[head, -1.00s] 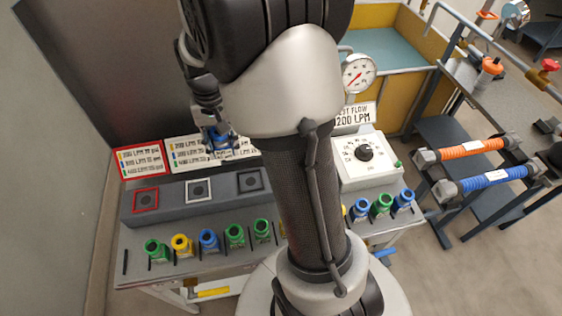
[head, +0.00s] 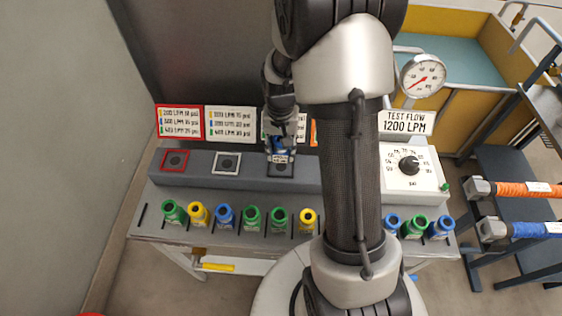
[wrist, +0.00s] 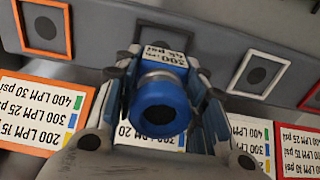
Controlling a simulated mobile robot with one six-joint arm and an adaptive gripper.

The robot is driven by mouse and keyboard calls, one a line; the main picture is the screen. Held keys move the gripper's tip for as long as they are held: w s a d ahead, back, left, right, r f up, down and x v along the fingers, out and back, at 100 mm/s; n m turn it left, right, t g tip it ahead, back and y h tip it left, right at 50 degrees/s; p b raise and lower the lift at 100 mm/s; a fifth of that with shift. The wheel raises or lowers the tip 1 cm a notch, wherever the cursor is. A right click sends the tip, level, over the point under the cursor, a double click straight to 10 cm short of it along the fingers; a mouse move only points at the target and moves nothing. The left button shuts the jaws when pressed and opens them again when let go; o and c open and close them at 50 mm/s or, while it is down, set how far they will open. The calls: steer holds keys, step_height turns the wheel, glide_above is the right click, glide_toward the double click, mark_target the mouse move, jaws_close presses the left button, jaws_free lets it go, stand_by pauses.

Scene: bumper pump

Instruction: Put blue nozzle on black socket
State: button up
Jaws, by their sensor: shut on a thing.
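The blue nozzle (head: 279,144) is in my gripper (head: 281,150), just above or at the back part of the black socket (head: 280,172) on the grey block. I cannot tell whether the nozzle touches the socket. In the wrist view the nozzle (wrist: 163,105) shows its round open end toward the camera and a white label beyond it. The fingers of my gripper (wrist: 165,90) close on both its sides.
The red socket (head: 175,160) and white socket (head: 227,163) lie left of the black one. An orange socket (wrist: 45,25) shows in the wrist view. Several nozzles, such as a green one (head: 252,217), stand along the front shelf. Signs stand behind; a dial box (head: 408,168) is right.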

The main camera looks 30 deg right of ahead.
steer(key=shift+f+b, duration=0.7)
steer(key=shift+f, duration=1.75)
steer(key=shift+f, duration=0.1)
steer(key=shift+f, duration=0.15)
steer(key=o, duration=1.2)
steer(key=shift+o, duration=0.2)
step_height(320, 180, up, 13)
steer(key=p, duration=0.3)
steer(key=shift+f+p, duration=0.15)
steer(key=shift+p, duration=0.15)
step_height(320, 180, up, 7)
steer(key=n+t, duration=0.1)
glide_above(281, 167)
steer(key=s+a, duration=0.2)
steer(key=a, duration=0.1)
steer(key=s+a+r+n+t, duration=0.2)
steer(key=s+a+r+n, duration=0.2)
steer(key=s+a+r, duration=0.45)
steer(key=s+a+r+n+t, duration=0.1)
steer(key=s+r, duration=0.1)
steer(key=s, duration=0.7)
steer(key=shift+r+n+t, duration=0.15)
steer(key=shift+n+t, duration=0.15)
steer(key=shift+n, duration=0.1)
